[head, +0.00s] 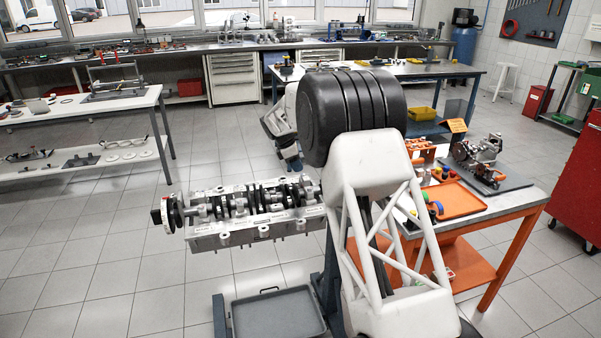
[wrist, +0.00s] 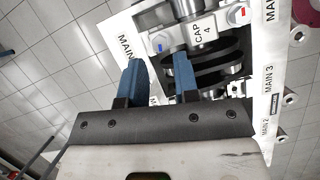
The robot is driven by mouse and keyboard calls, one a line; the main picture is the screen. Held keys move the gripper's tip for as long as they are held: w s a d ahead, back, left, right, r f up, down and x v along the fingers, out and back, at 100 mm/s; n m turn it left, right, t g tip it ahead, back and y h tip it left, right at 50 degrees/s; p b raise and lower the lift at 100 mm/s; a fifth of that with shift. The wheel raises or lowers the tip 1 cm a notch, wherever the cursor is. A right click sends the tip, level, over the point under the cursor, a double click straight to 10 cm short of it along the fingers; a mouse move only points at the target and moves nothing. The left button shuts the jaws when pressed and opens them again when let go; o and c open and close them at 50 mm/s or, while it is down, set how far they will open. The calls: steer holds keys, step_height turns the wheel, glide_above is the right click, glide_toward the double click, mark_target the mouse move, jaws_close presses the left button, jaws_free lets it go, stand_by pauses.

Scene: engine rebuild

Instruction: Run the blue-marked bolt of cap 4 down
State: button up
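Cap 4 (wrist: 203,30) lies across the crankshaft at the top of the wrist view, with its label readable. The blue-marked bolt (wrist: 159,44) is at the cap's left end, and a red-marked bolt (wrist: 241,15) is at its right end. My gripper (wrist: 160,66) has two blue fingers standing apart, with nothing seen between them. The fingertips are just below the blue-marked bolt in the picture; I cannot tell their height above it or whether they touch anything. In the head view the engine block (head: 258,232) with its crankshaft is left of my arm, which hides its right end.
Knobs stick out along the block's side (wrist: 280,133). An empty grey tray (head: 278,312) is low in front of the block. An orange-framed table (head: 515,200) at the right holds an orange tray (head: 460,202) and parts. Open floor lies left of the block.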

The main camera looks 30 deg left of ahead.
steer(key=shift+x, duration=1.75)
jaws_close()
